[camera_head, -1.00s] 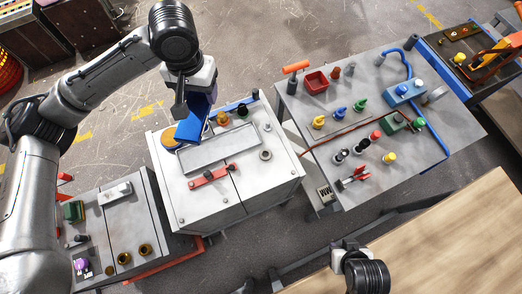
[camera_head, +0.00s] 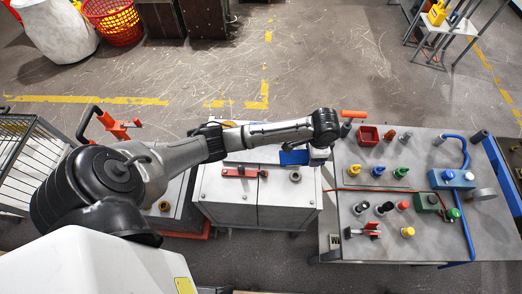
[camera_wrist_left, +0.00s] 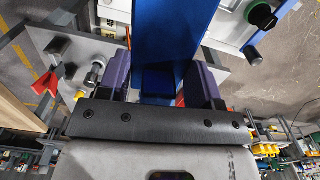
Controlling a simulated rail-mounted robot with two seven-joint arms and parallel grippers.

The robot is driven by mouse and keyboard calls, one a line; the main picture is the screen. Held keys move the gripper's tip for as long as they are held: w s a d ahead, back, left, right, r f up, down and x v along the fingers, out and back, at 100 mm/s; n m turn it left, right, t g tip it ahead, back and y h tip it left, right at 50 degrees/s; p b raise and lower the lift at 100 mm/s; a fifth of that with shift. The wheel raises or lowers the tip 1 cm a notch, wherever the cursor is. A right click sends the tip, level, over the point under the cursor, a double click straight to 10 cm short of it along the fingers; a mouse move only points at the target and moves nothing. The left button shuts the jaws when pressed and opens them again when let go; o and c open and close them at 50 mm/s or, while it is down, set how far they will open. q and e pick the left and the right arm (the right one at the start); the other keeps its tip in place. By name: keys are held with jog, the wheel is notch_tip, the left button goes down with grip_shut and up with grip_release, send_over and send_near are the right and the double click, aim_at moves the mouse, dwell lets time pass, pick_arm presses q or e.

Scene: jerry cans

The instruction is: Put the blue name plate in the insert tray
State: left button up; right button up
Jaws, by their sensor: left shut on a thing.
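The blue name plate (camera_head: 294,157) is a flat blue piece held at my left gripper (camera_head: 318,154), over the back right part of the white cabinet. In the left wrist view the blue plate (camera_wrist_left: 165,40) stretches away between the two purple fingers of my left gripper (camera_wrist_left: 157,82), which are shut on it. The insert tray is not clearly seen now; my left arm covers much of the cabinet's back, where a long silver rectangle showed earlier. I cannot tell if the plate touches anything below. My right gripper is out of view.
The white cabinet (camera_head: 230,208) carries a red-handled latch (camera_head: 240,172) and a round fitting (camera_head: 295,176).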

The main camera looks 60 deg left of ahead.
pick_arm(q)
jog(key=s+a+f+m+p, duration=0.1)
jog(key=s+a+f, duration=0.4)
jog(key=f, duration=0.2)
jog(key=b, duration=0.1)
send_over(269, 153)
notch_tip(269, 153, down, 7)
jog(key=shift+d+r, duration=0.1)
jog(key=shift+r, duration=0.05)
jog(key=shift+f+b, duration=0.45)
jog(key=shift+f, duration=1.5)
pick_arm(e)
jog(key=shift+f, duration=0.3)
pick_arm(q)
jog(key=shift+f, duration=0.2)
jog(key=o, duration=1)
jog(key=shift+c, duration=0.2)
jog(key=shift+r, duration=0.1)
